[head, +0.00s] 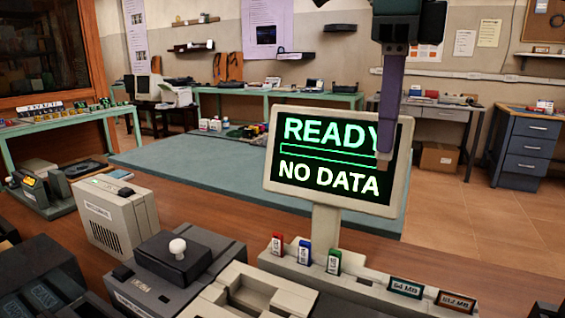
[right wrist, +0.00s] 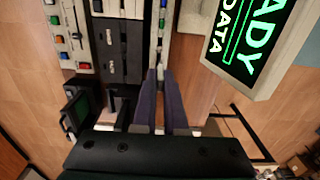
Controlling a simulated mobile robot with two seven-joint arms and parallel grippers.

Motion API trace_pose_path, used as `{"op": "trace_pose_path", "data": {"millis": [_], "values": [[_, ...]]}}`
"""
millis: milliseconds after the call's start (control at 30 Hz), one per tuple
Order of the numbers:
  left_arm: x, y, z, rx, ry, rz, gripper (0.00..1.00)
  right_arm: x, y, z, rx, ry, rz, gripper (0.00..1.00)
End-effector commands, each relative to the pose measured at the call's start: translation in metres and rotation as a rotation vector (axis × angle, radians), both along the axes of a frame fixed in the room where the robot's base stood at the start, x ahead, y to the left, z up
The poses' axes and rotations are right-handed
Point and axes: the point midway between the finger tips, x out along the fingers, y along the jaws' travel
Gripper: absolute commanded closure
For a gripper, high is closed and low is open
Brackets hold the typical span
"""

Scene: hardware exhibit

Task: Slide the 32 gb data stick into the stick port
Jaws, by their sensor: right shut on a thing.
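My right gripper (head: 385,160) hangs in front of the display screen, with its dark body at the top edge and a long purple finger pointing down. In the right wrist view its two purple fingers (right wrist: 160,75) lie close together. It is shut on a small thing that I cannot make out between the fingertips. A red stick (head: 277,244), a blue stick (head: 304,252) and a green stick (head: 333,262) stand upright in a pale rack; their labels are too small to read. I cannot make out the stick port. My left gripper is not in view.
The screen (head: 330,190) reads "READY" and "NO DATA". Labels "64 MB" (head: 406,287) and "512 MB" (head: 456,300) show on the rack to the right. A grey box with a white-knobbed lever (head: 178,248) and a beige speaker-like box (head: 115,220) stand on the left.

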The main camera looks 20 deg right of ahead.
Motion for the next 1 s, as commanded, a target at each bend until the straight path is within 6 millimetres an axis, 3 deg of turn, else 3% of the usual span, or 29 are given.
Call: {"op": "trace_pose_path", "data": {"millis": [67,167,400,600,767,1000], "values": [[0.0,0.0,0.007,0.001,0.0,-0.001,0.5,0.0,0.001,0.009,-0.003,0.001,-0.002,1.0],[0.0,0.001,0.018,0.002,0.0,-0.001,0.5,-0.003,0.006,0.002,-0.016,0.01,-0.001,1.0],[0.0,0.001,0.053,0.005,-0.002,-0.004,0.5,-0.027,0.039,-0.052,-0.036,0.016,0.002,1.0],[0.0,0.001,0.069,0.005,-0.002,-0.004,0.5,-0.052,0.066,-0.083,-0.011,0.007,0.002,1.0],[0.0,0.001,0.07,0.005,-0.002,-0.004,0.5,-0.06,0.074,-0.095,0.0,0.001,-0.001,1.0],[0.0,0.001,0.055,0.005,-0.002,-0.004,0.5,-0.06,0.074,-0.113,-0.001,0.001,-0.002,1.0]]}}
